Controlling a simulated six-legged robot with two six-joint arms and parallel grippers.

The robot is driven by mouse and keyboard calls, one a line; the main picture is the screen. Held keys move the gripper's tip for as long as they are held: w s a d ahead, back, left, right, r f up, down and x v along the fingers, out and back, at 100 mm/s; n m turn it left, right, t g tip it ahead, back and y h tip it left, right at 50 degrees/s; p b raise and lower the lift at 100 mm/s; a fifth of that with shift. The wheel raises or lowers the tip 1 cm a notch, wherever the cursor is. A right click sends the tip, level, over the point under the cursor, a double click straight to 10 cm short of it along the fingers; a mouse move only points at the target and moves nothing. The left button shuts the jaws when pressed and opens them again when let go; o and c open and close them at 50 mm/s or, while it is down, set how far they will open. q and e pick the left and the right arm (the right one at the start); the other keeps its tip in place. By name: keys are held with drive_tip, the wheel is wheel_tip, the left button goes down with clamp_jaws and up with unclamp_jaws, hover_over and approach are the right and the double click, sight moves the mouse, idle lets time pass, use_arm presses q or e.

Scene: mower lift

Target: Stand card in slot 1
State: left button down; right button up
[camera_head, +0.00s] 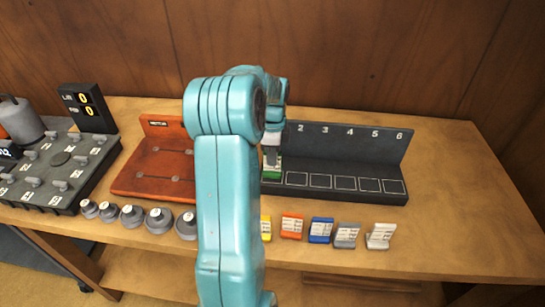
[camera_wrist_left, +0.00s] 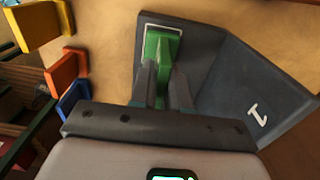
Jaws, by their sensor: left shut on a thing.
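My left gripper (camera_head: 271,157) is shut on a green card (camera_head: 272,174), at the left end of the dark numbered rack (camera_head: 345,146). In the left wrist view the gripper (camera_wrist_left: 163,88) has its fingers on either side of the green card (camera_wrist_left: 161,45). The card is over the white-outlined square beside the number 1 (camera_wrist_left: 258,115) on the rack's back panel. It looks at or very near the rack's base; I cannot tell whether it touches. My left arm hides the number 1 in the head view. My right gripper is out of view.
Yellow (camera_head: 266,228), orange (camera_head: 291,226), blue (camera_head: 320,230), grey (camera_head: 347,236) and white (camera_head: 380,236) cards stand along the table's front. Outlined squares 2 to 6 are empty. Several grey weights (camera_head: 158,220) and a red-brown board (camera_head: 150,175) lie left of my arm. The table's right end is clear.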

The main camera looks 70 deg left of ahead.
use_arm(q)
drive_tip(key=shift+a+f, duration=0.1)
drive_tip(key=shift+f, duration=0.55)
drive_tip(key=shift+r, duration=0.1)
drive_tip(key=c, duration=1.1)
unclamp_jaws()
drive_tip(key=shift+f, duration=0.25)
drive_tip(key=shift+r, duration=0.1)
wheel_tip(320, 180, up, 12)
drive_tip(key=shift+r, duration=0.15)
